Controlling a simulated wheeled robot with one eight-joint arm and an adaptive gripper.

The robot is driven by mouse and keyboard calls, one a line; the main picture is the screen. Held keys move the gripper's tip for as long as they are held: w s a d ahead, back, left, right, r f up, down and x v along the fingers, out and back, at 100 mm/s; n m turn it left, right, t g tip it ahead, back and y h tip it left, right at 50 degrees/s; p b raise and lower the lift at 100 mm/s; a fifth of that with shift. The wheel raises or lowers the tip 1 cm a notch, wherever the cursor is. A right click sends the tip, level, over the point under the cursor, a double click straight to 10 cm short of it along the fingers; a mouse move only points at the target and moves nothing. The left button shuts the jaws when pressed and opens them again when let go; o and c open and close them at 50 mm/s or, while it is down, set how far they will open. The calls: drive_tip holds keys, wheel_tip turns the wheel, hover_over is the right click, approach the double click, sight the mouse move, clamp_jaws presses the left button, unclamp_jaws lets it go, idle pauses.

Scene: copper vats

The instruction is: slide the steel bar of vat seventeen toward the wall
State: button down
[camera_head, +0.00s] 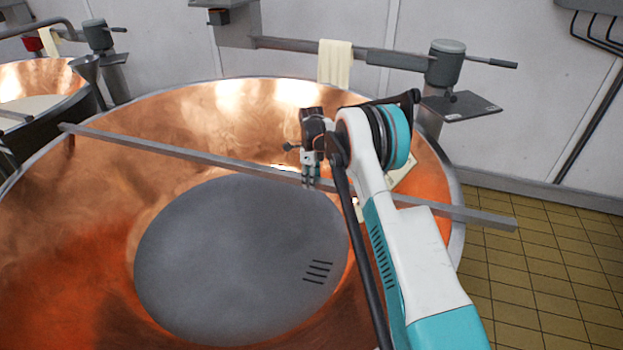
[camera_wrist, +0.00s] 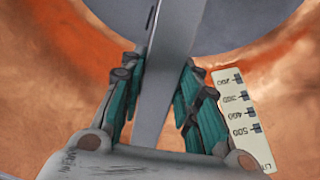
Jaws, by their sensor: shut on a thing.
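The steel bar (camera_head: 215,157) is a long flat grey bar lying across the rim of a large copper vat (camera_head: 180,110). Its left end rests on the left rim and its right end sticks out past the right rim over the floor. My gripper (camera_head: 311,183) is shut on the bar right of its middle, above the grey disc inside the vat. In the wrist view the bar (camera_wrist: 158,95) runs between the two teal-padded fingers of my gripper (camera_wrist: 160,95). My arm hides part of the bar and of the right rim. No vat number is readable.
A grey disc (camera_head: 240,260) with slots lies in the vat. A white scale plate (camera_wrist: 244,118) is on the inner wall. Behind stand a wall rail (camera_head: 300,45) with a cream cloth (camera_head: 335,64), and a post with a small shelf (camera_head: 462,106). Another copper vat (camera_head: 40,77) is at left. Tiled floor (camera_head: 545,265) is clear at right.

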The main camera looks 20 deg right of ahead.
drive_tip(key=shift+w+d+r, duration=0.1)
drive_tip(key=shift+w+d, duration=0.05)
drive_tip(key=c, duration=1.4)
unclamp_jaws()
drive_tip(key=shift+o, duration=1)
drive_tip(key=shift+w+d, duration=0.1)
wheel_tip(320, 180, up, 12)
